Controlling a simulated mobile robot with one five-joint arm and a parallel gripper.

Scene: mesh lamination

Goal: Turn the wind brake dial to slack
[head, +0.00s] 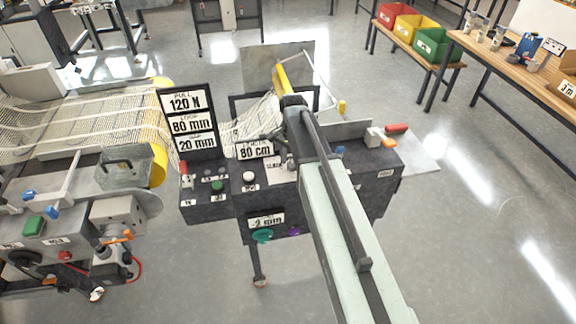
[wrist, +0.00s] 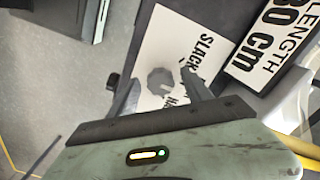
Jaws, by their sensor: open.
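The wind brake dial (wrist: 160,81) is a small grey knob on a white plate (wrist: 157,42) in the wrist view. The plate reads SLACK on its right side, and another word below is partly covered by a finger. My gripper (wrist: 150,77) is open, one finger left of the dial and one right of it in the picture. I cannot tell whether either finger touches the dial. Which way the dial points is unclear. In the head view my arm covers much of this spot on the dark console (head: 208,212).
A LENGTH 80 cm sign (wrist: 270,45) stands close to the right of the plate; it also shows in the head view (head: 254,149). A taller sign board (head: 187,121) is at the console's left. A shelf with coloured bins (head: 432,44) is at the far right, and floor is free between.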

